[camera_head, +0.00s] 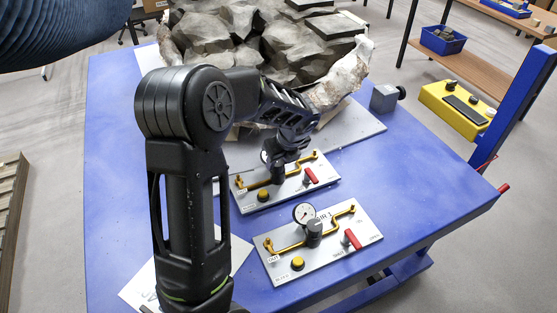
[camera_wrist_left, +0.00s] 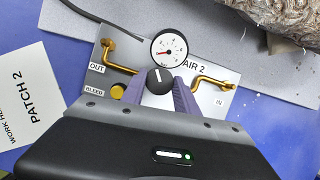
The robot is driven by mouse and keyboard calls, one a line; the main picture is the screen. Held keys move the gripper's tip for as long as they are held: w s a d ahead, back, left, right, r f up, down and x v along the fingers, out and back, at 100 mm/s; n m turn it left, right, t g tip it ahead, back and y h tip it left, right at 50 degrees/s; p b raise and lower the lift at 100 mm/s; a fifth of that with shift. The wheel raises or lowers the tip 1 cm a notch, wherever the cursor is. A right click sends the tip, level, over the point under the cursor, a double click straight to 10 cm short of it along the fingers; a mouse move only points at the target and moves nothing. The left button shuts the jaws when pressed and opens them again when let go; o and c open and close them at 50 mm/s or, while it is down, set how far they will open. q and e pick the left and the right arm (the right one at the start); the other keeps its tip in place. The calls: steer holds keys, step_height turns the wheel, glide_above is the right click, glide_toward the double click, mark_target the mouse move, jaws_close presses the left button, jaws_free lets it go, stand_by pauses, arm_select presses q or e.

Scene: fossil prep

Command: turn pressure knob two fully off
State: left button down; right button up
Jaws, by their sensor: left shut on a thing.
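Pressure knob two (camera_wrist_left: 160,80) is a black round knob with a white pointer line, on the grey panel labelled AIR 2 (camera_wrist_left: 205,92). My left gripper (camera_wrist_left: 166,88) has its purple fingers shut on the knob's sides. The white line points roughly up towards the round pressure gauge (camera_wrist_left: 168,47), which has a red needle. In the head view, my left gripper (camera_head: 278,168) reaches down over the rear panel (camera_head: 240,203), mostly hiding the knob and gauge. My right gripper is not in view.
A similar front panel (camera_head: 340,250) has its own gauge, black knob and red lever (camera_head: 351,239). Behind lies a large rocky fossil block (camera_head: 295,45) on a grey mat (camera_head: 350,132). A yellow control box (camera_head: 455,108) is at right.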

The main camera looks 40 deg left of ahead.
arm_select(q)
steer(key=shift+n, duration=0.4)
steer(key=n+g, duration=0.1)
steer(key=n, duration=0.1)
steer(key=shift+w+n, duration=0.15)
steer(key=shift+n, duration=0.15)
steer(key=n+g, duration=0.2)
steer(key=n, duration=0.2)
steer(key=shift+w+n+p, duration=0.1)
steer(key=shift+n+p, duration=0.2)
steer(key=n, duration=0.2)
steer(key=n+g, duration=0.1)
steer(key=n, duration=0.1)
steer(key=shift+w+n+g+h+p, duration=0.1)
steer(key=shift+n+g+h+p, duration=0.2)
steer(key=shift+h+p, duration=0.1)
steer(key=shift+a+n+g+h, duration=0.1)
steer(key=shift+n+g+h, duration=0.25)
steer(key=shift+n, duration=0.8)
steer(key=shift+n+g+h, duration=0.15)
steer(key=shift+n+h, duration=0.3)
steer(key=shift+n, duration=0.7)
steer(key=c, duration=0.9)
jaws_free()
